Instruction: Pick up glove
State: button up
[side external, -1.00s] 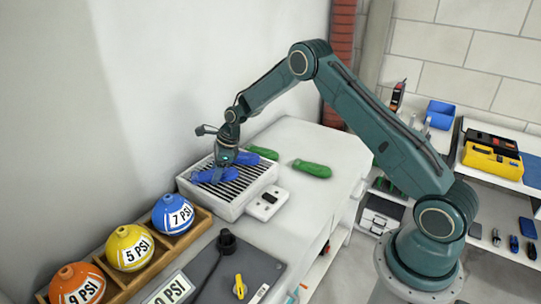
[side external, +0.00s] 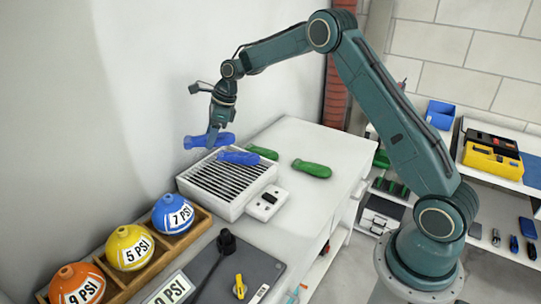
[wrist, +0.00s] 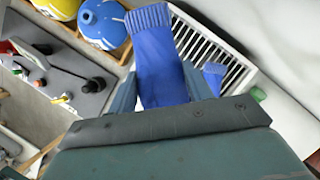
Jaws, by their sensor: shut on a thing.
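My gripper (side external: 217,128) is shut on a blue glove (side external: 209,141) and holds it in the air above the left part of the white slatted tray (side external: 212,208). The held glove fills the middle of the wrist view (wrist: 160,65), its ribbed cuff pointing away from the gripper. A second blue glove (side external: 239,158) lies on the tray's slats, below and right of the held one. Two green gloves, one (side external: 312,168) in the open and one (side external: 263,152) behind the tray, lie on the white bench.
A wooden rack holds blue (side external: 173,214), yellow (side external: 130,247) and orange (side external: 77,284) balls with PSI labels at the front left. A grey panel with a yellow knob (side external: 240,287) lies in front of the tray. The bench's back right is clear. A wall stands close behind the gripper.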

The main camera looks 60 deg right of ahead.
notch_tip(320, 180, up, 7)
jog(key=shift+f, duration=0.1)
dwell(0.7)
jog(key=s+d+f+n+g+y, duration=0.1)
jog(key=s+d+f+n, duration=0.1)
jog(key=s+d, duration=0.3)
jog(key=s+d+f+n, duration=0.2)
jog(key=s, duration=0.6)
jog(key=n+g, duration=0.2)
jog(key=n, duration=0.3)
send_over(300, 218)
jog(key=d, duration=0.1)
notch_tip(300, 218, down, 4)
jog(key=r, duration=0.1)
jog(key=shift+d+f, duration=0.2)
jog(key=shift+f, duration=0.05)
jog(key=shift+f, duration=0.1)
notch_tip(300, 218, down, 16)
jog(key=shift+f, duration=0.1)
jog(key=shift+f, duration=1.8)
